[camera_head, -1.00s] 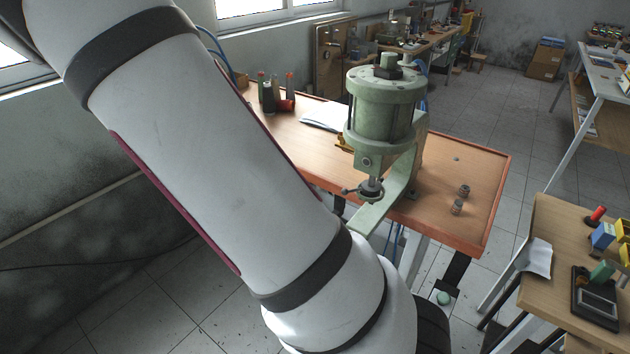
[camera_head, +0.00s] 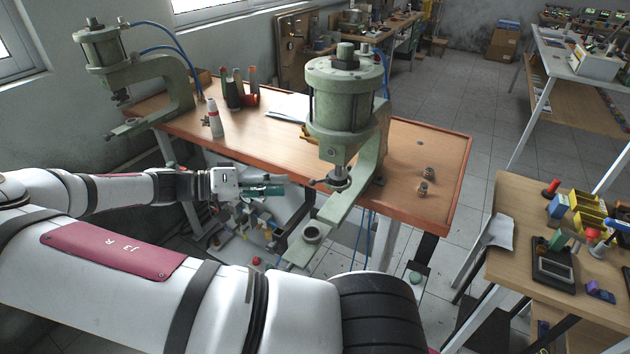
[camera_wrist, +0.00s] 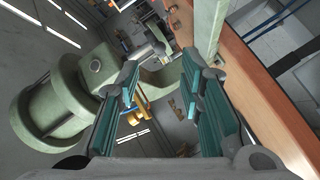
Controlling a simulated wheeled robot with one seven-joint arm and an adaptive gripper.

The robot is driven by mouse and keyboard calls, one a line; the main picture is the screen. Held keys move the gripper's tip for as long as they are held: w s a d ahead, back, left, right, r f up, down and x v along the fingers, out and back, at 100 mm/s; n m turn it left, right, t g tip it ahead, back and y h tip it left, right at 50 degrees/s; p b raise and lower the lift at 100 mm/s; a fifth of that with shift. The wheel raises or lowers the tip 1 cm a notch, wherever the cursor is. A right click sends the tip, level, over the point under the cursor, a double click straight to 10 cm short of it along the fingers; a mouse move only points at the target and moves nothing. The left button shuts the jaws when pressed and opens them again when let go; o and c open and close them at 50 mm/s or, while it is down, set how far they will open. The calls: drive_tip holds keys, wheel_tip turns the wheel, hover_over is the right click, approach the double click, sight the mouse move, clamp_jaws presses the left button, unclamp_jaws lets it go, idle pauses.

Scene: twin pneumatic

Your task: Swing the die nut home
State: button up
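The right-hand green press (camera_head: 347,100) stands at the table's near edge with its cylinder upright. A dark round piece with a short side arm (camera_head: 338,180), which looks like the die nut, sits on the lower end of its ram. Below it, the lower jaw bears a round cup (camera_head: 311,236). My gripper (camera_head: 288,182) is left of the nut in the head view, apart from it. In the wrist view its teal-padded fingers (camera_wrist: 160,90) stand apart with nothing held. A green press body (camera_wrist: 52,108) fills the left of that view. I cannot make out the nut there.
A second green press (camera_head: 165,85) stands at the table's left end. A white bottle (camera_head: 215,122), dark bottles (camera_head: 234,95) and two small metal pieces (camera_head: 424,180) stand on the wooden table (camera_head: 405,150). A side bench (camera_head: 510,225) stands at right.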

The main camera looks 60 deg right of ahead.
sight(312, 183)
drive_tip(key=p+x, duration=0.2)
drive_tip(key=x, duration=0.7)
drive_tip(key=shift+s+d+f, duration=0.1)
drive_tip(key=shift+s, duration=0.05)
clamp_jaws()
